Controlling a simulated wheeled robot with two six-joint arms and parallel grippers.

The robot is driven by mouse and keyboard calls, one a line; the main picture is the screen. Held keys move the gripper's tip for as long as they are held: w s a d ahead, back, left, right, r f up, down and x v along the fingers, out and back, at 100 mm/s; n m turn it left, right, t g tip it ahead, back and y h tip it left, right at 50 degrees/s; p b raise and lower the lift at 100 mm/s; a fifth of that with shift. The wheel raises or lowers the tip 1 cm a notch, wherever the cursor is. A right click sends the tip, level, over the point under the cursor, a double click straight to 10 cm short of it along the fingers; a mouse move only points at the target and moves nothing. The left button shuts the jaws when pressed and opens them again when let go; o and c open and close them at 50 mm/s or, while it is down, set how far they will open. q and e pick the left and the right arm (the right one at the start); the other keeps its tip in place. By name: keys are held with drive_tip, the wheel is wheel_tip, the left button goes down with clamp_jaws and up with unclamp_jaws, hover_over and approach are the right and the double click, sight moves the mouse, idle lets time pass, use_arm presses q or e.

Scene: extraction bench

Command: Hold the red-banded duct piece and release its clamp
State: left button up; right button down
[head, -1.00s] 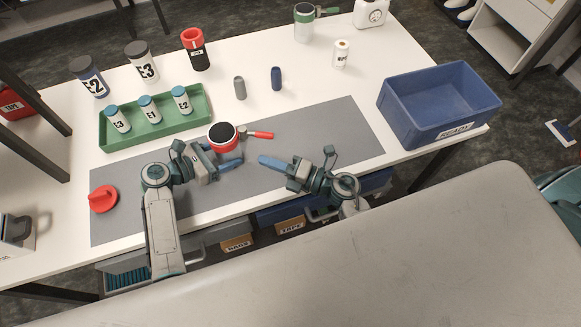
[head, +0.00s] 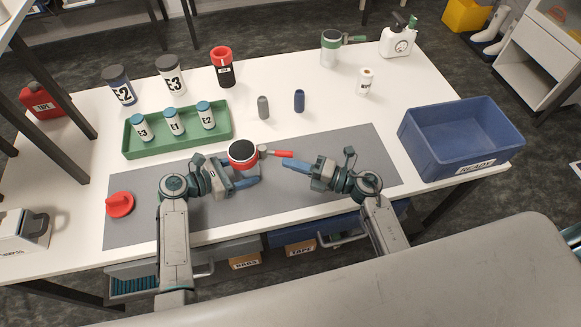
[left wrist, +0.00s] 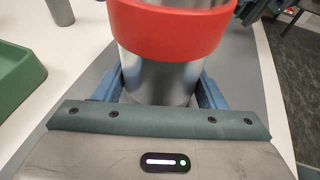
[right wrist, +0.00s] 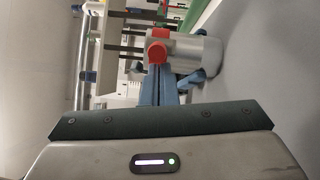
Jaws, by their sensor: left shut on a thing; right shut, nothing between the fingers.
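The red-banded duct piece (head: 241,163) stands upright on the grey mat, with a dark round top. Its clamp lever (head: 281,153), red at the end, sticks out to the right. My left gripper (left wrist: 158,88) is shut on the duct's metal body, one finger on each side, below the red band (left wrist: 170,32). My right gripper (head: 287,166) is shut and empty, its fingertips close to the lever on its near side. In the right wrist view the red lever end (right wrist: 157,47) appears just beyond the fingertips; I cannot tell whether they touch.
A green tray (head: 180,150) with several small labelled jars lies behind my left arm. A red knobbed disc (head: 119,204) lies on the mat's left end. A blue READY bin (head: 488,163) stands at the right.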

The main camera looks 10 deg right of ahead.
drive_tip(key=shift+w+d, duration=0.25)
drive_tip(key=shift+w, duration=0.1)
drive_tip(key=s, duration=0.3)
drive_tip(key=s+f, duration=0.1)
drive_tip(key=shift+s+a, duration=0.25)
drive_tip(key=shift+a, duration=0.05)
drive_tip(key=v, duration=0.6)
drive_tip(key=w+v, duration=0.1)
drive_tip(key=v, duration=0.2)
drive_tip(key=shift+s+d+r, duration=0.1)
drive_tip(key=shift+d, duration=0.4)
use_arm(q)
drive_tip(key=o, duration=1)
drive_tip(key=shift+c, duration=0.2)
